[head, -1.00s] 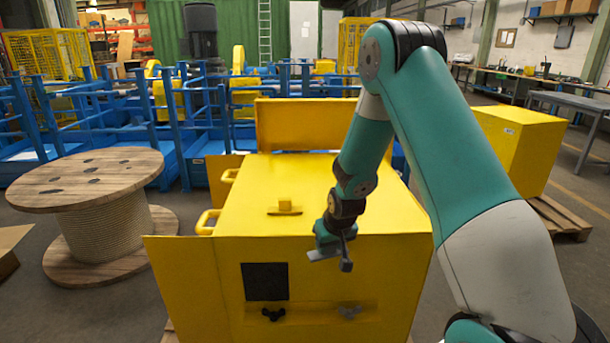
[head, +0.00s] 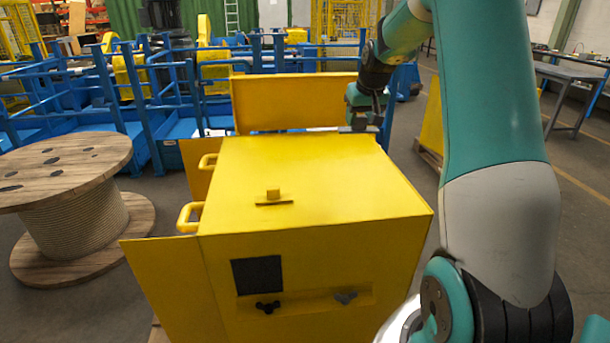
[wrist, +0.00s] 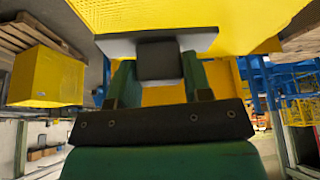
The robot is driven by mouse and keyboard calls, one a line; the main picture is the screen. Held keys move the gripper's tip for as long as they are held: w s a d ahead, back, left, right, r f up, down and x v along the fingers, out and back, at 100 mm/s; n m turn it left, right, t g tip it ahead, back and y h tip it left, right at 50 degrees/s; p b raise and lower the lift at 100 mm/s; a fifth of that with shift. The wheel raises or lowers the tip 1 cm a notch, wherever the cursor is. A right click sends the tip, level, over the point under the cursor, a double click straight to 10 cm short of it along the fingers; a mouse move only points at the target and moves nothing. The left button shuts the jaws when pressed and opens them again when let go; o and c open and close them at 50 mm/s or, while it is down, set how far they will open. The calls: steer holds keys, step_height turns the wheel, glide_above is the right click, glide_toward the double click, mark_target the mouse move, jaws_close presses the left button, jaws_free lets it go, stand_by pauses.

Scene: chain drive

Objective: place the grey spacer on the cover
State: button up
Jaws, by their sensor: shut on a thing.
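The grey spacer (head: 358,129) is a flat plate with a dark block on it, at the far right edge of the yellow box's top. In the wrist view the spacer (wrist: 205,40) spans the space in front of the fingers, with its dark block between them. My gripper (head: 366,118) is shut on that block; it also shows in the wrist view (wrist: 158,82). The yellow box top, apparently the cover (head: 320,175), lies below and in front of my gripper. I cannot tell whether the spacer touches it. The fingertips are small in the head view.
A small yellow block on a thin strip (head: 273,197) sits on the box top; the rest of the top is clear. A raised yellow panel (head: 290,103) stands behind it. Yellow handles (head: 190,215) stick out left. A wooden spool (head: 65,215) stands left.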

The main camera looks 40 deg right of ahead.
steer(key=shift+f+n+b, duration=0.25)
steer(key=shift+n+b, duration=0.15)
steer(key=shift+b, duration=0.25)
step_height(320, 180, down, 19)
steer(key=p, duration=0.3)
steer(key=shift+f, duration=0.2)
steer(key=o, duration=1.3)
steer(key=shift+s, duration=0.1)
steer(key=shift+c, duration=0.2)
